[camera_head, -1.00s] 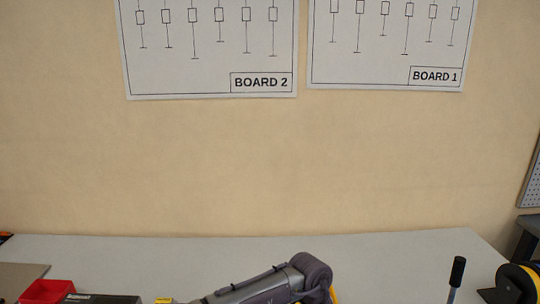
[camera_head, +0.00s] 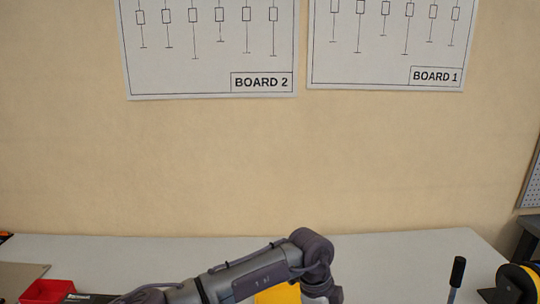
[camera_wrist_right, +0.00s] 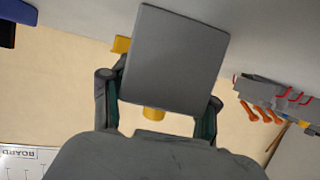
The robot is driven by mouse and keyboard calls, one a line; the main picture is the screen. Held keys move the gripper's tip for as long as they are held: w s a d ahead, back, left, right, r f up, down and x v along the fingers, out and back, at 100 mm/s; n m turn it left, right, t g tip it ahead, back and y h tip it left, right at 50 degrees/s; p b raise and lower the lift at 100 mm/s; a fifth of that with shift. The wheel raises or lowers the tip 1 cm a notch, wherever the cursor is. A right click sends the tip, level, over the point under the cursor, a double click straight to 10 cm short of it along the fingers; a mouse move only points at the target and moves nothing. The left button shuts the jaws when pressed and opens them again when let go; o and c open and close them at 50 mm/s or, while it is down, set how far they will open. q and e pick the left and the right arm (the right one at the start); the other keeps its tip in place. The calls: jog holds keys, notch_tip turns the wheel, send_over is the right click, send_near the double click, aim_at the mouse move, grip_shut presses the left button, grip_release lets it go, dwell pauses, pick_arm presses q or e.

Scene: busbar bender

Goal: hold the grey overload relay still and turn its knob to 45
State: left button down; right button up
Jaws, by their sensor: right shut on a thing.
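My right gripper (camera_wrist_right: 158,105) shows in the right wrist view, with a finger on each side of a flat grey block (camera_wrist_right: 177,58). It is shut on this block, which looks like the grey overload relay. A yellow piece (camera_wrist_right: 153,113) shows below the block and another (camera_wrist_right: 121,45) at its left edge; I cannot tell whether they belong to it. No knob face or scale can be read. My left gripper is not in view; a grey arm of mine crosses the bottom of the head view.
In the head view, a red bin (camera_head: 48,291) stands at the table's left, and a black-handled lever (camera_head: 457,271) and a yellow-black round thing (camera_head: 519,282) at the right. In the wrist view, a grey device with orange parts (camera_wrist_right: 272,98) is at the right.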

jog(key=o, duration=1.6)
jog(key=shift+c, duration=0.2)
